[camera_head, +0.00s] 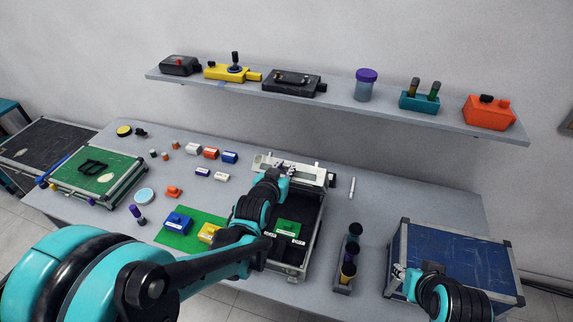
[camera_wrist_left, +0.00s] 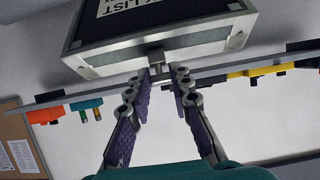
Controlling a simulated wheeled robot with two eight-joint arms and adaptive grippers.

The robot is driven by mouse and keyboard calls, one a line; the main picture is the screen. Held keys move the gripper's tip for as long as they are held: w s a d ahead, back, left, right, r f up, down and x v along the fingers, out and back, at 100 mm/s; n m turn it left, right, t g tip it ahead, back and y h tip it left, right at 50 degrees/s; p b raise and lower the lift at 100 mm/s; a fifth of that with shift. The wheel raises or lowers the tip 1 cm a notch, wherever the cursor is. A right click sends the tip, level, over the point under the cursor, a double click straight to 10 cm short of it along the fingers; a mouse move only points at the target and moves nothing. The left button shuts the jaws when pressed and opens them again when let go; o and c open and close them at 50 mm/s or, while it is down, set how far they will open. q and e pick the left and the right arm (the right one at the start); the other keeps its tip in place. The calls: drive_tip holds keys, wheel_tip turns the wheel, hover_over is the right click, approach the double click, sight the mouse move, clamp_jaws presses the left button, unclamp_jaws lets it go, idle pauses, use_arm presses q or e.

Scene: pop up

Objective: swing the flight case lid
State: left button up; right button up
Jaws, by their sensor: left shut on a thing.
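The flight case (camera_head: 306,237) stands open at the middle of the table, with a dark interior holding a green block. Its lid (camera_head: 318,174) is raised at the back of the case, seen nearly edge-on. In the left wrist view the lid (camera_wrist_left: 235,40) shows a metal rim, dark panel and white label. My left gripper (camera_head: 281,170) is at the lid's edge; in the left wrist view its fingers (camera_wrist_left: 161,76) are closed around a small metal tab on the rim. My arm hides part of the case. My right gripper (camera_head: 398,272) is by the blue-topped case, its jaws unclear.
A shelf (camera_head: 340,103) with several devices hangs behind the table. A green mat (camera_head: 172,239) with blue and yellow blocks lies left of the case. Several small blocks lie back left.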

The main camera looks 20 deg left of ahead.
use_arm(q)
drive_tip(key=s+f+b, duration=0.4)
drive_tip(key=s+f, duration=0.2)
drive_tip(key=s, duration=0.1)
drive_tip(key=shift+s, duration=0.4)
drive_tip(key=shift+a, duration=0.1)
drive_tip(key=shift+f, duration=0.1)
